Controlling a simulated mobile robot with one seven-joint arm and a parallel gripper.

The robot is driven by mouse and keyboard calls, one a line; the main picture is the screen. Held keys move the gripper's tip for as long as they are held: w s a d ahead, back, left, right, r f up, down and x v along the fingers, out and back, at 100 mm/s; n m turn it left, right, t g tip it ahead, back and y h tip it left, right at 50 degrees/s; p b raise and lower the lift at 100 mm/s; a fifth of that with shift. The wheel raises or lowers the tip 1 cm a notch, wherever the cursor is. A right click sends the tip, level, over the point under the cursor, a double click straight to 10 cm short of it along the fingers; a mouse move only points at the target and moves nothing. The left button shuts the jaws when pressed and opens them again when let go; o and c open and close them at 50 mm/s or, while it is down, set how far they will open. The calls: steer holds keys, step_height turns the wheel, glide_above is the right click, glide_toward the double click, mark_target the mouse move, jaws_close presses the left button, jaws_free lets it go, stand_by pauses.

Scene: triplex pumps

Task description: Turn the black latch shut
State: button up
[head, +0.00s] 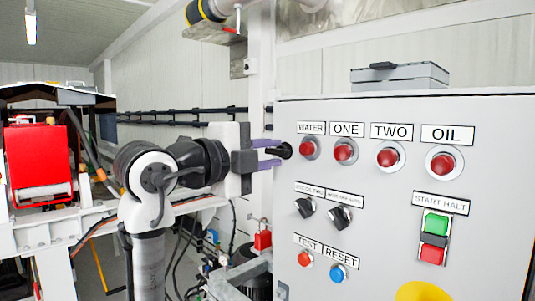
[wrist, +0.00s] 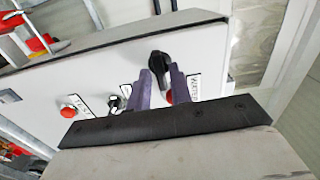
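The black latch (head: 284,150) sits at the left edge of the grey control cabinet's front (head: 375,270). In the wrist view the latch (wrist: 159,62) is a black knob with its narrow end pointing toward my fingers. My gripper (head: 270,154) is at the latch, reaching in from the left, with two purple fingers apart. In the wrist view my gripper (wrist: 160,72) has its fingertips on either side of the latch's near end. A gap shows between the fingers, and I cannot tell whether either touches the latch.
The red button under the WATER label (head: 310,149) is close right of the latch. More red buttons, black selector switches (head: 340,216) and a green-red START HALT switch (head: 433,238) fill the panel. A red padlock (head: 263,240) and cables lie below my gripper.

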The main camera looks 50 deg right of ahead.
steer(key=shift+o, duration=1)
steer(key=w+a+b, duration=0.1)
steer(key=a+b, duration=0.3)
steer(key=a, duration=0.9)
steer(key=shift+w+a+b, duration=0.25)
steer(key=shift+a+b, duration=0.1)
